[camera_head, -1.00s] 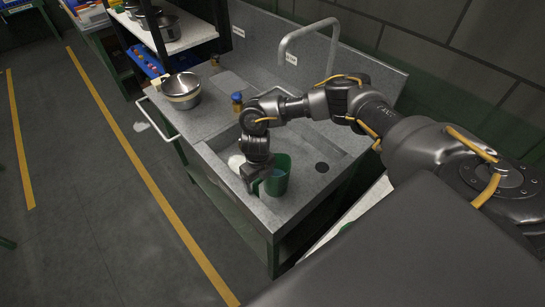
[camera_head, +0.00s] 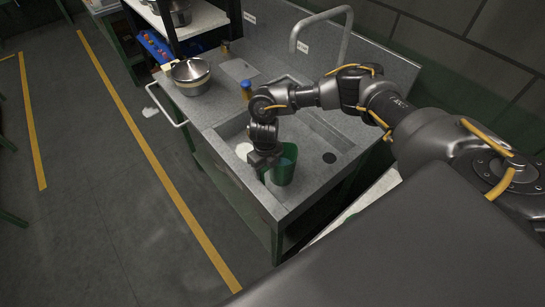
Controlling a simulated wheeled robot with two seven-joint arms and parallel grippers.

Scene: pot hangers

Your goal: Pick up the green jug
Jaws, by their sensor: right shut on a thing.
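The green jug (camera_head: 285,165) is at the front of the grey sink (camera_head: 310,188), right beside my right gripper (camera_head: 268,172). My right arm reaches in from the right, and its gripper points down at the jug's left side. The gripper is shut on the jug; the fingertips are largely hidden from this angle. The jug looks upright, and I cannot tell whether its base touches the sink. My left gripper is not in view.
A white round item (camera_head: 244,150) lies left of my wrist. A tall grey faucet (camera_head: 322,22) arches behind. Open floor lies left.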

